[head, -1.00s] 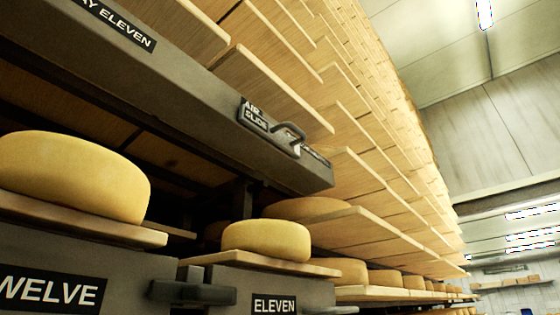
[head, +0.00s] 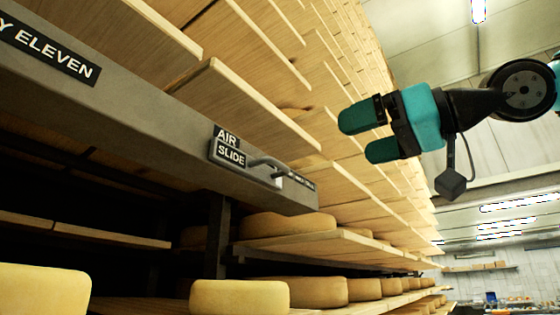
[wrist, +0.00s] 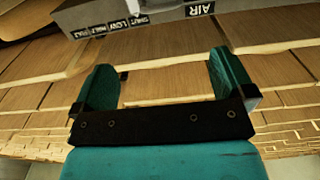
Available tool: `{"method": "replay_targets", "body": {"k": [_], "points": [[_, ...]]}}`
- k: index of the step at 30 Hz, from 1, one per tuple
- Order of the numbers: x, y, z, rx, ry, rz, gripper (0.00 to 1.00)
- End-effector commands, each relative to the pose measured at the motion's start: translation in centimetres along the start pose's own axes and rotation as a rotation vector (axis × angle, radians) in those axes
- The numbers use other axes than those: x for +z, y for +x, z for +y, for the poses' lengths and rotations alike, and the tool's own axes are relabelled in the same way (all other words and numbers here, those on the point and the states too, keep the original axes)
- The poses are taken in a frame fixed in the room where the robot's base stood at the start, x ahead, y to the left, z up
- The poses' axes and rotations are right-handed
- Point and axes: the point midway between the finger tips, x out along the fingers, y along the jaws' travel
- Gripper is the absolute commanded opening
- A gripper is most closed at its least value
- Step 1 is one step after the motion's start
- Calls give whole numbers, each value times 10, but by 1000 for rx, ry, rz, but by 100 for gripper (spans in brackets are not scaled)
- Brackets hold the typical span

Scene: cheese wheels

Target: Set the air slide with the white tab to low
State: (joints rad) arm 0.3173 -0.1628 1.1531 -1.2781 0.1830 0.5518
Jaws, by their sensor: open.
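The air slide (head: 272,170) is a grey handle on a plate beside the black AIR SLIDE label (head: 229,151), on the front of the long grey beam. In the wrist view, the beam (wrist: 165,17) lies along the top edge, with small labels reading SHUT, LOW and others, and a larger AIR label. My gripper (head: 364,135) is open and empty, to the right of and above the slide in the head view. Its two teal fingers (wrist: 163,72) stand apart in the wrist view.
Wooden shelves (head: 245,105) rise behind the beam. Cheese wheels (head: 238,298) sit on boards below it, several in a row running back to the right. A dark post (head: 217,235) stands under the beam. Open room shows at the right.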

Motion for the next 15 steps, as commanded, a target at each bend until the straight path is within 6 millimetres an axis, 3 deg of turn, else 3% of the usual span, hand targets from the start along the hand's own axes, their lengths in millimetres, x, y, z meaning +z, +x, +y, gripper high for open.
{"method": "replay_targets", "body": {"k": [15], "points": [[-2,92,-2,-8,6,-6,100]]}}
